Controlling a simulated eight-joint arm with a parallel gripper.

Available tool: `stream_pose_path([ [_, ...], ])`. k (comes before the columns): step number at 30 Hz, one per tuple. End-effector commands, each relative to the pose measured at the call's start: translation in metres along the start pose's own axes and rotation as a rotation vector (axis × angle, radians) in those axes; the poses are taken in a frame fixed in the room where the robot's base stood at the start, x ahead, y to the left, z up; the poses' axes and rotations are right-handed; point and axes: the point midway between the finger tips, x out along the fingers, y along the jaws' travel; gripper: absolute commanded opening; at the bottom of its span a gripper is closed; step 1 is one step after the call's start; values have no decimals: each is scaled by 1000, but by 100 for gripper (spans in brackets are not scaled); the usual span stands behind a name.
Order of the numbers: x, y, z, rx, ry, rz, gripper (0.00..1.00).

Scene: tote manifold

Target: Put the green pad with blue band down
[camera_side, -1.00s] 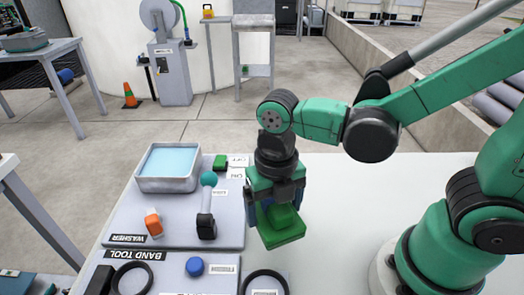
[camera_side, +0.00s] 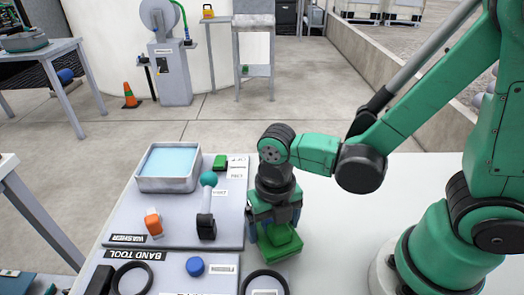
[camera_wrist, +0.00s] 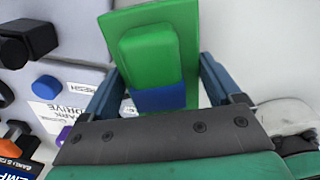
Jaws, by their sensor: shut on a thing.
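The green pad with blue band (camera_wrist: 150,57) is between the fingers of my gripper (camera_wrist: 158,90) in the wrist view. Its blue band (camera_wrist: 160,97) faces the gripper's palm side. In the side view my gripper (camera_side: 274,222) points down and is shut on the green pad (camera_side: 280,244), which is low over or on the white tabletop, right of the grey panels. I cannot tell whether the pad's underside touches the table.
Left of the gripper stand a washer panel with a water tray (camera_side: 168,168), a teal-knobbed lever (camera_side: 208,200), an orange switch (camera_side: 153,222) and a blue knob (camera_side: 195,266). A black ring (camera_side: 264,282) lies just in front. The white table (camera_side: 345,225) is clear to the right.

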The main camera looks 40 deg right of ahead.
Motion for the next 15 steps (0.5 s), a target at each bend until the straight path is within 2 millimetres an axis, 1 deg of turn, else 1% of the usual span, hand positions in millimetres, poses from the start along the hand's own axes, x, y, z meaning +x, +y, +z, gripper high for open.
stream_pose_path([
  [6,4,0,0,0,0,0,27],
  [7,4,0,0,0,0,0,93],
  [8,4,0,0,0,0,0,100],
  [15,3,0,0,0,0,0,100],
])
